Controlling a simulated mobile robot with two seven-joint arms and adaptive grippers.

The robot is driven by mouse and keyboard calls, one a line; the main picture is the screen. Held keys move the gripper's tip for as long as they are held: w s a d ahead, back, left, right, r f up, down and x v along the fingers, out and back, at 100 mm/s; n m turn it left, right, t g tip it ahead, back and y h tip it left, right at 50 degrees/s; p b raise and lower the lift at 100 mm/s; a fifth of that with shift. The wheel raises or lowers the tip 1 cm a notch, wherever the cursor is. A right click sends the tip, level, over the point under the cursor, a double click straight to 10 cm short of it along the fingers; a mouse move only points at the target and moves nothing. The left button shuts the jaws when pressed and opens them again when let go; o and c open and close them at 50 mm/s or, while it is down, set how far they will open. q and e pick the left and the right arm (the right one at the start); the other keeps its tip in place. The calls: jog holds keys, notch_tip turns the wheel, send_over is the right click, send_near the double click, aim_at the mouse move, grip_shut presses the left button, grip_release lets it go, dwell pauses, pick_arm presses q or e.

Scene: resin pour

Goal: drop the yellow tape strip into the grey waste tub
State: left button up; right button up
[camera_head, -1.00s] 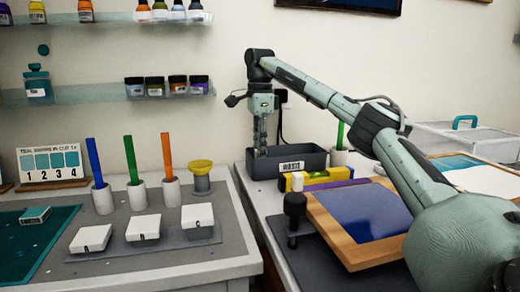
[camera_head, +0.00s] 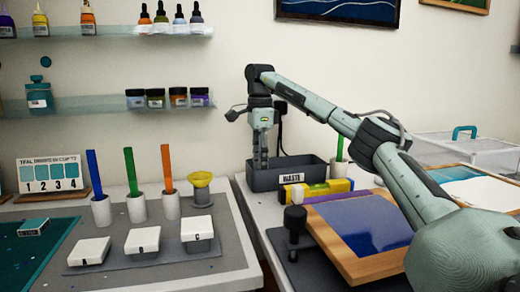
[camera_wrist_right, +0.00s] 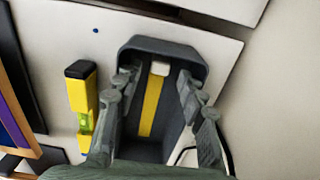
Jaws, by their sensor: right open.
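The grey waste tub (camera_head: 290,178), labelled WASTE, stands at the back of the right-hand table. It also shows in the right wrist view (camera_wrist_right: 190,56), seen from above. The yellow tape strip (camera_wrist_right: 151,105) shows lengthwise within the tub's outline, with a pale patch at its far end; it appears to lie inside. My right gripper (camera_head: 261,165) points down over the tub's left part. In the right wrist view its fingers (camera_wrist_right: 157,88) are spread on either side of the strip, apart from it. The strip is not visible in the head view. My left gripper is out of view.
A yellow spirit level (camera_head: 318,190) lies just in front of the tub. A wood-framed blue panel (camera_head: 365,222) and a dark clamp-like post (camera_head: 294,228) are nearer. The left table holds cups with coloured sticks and white lidded blocks (camera_head: 142,240).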

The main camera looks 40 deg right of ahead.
notch_tip(320, 180, up, 13)
dwell(0.4)
jog(key=shift+f, duration=0.15)
